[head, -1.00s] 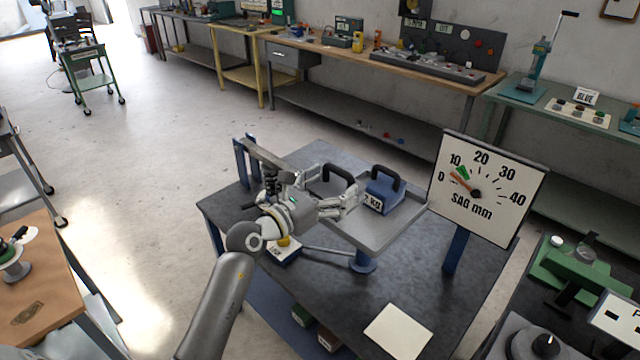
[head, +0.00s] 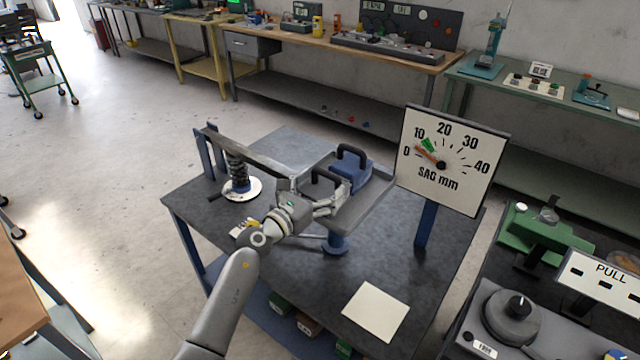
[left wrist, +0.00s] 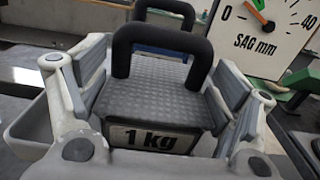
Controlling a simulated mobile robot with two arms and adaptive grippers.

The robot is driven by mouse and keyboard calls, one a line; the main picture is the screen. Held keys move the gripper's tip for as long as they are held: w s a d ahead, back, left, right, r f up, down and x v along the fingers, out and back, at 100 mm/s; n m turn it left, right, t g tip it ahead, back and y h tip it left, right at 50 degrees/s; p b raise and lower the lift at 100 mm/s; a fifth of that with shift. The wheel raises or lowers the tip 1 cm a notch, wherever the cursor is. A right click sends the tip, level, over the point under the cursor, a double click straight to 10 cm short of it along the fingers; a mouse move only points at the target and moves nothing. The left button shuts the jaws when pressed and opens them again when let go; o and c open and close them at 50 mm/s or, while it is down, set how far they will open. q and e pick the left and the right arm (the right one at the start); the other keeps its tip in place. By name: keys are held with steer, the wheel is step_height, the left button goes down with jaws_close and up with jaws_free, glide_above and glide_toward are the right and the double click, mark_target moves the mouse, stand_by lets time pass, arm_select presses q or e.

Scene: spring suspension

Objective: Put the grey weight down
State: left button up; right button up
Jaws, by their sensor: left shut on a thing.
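The grey weight, labelled 1 kg with a black arched handle, sits between my left gripper's fingers (left wrist: 158,95) in the left wrist view (left wrist: 155,72). My left gripper (head: 326,207) is shut on it. In the head view the weight's handle (head: 323,175) shows at the near left part of the grey tray (head: 375,215), in front of the blue weight (head: 350,170). I cannot tell whether its base touches the tray. My right gripper is not in view.
A sag gauge (head: 452,160) stands right of the tray, its needle between 0 and 10.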

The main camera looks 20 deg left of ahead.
arm_select(q)
steer(key=shift+r, duration=0.15)
steer(key=o, duration=1.7)
steer(key=shift+s+f, duration=0.1)
steer(key=shift+f, duration=0.1)
steer(key=shift+r, duration=0.15)
steer(key=shift+b+v, duration=0.7)
steer(key=shift+v, duration=5.3)
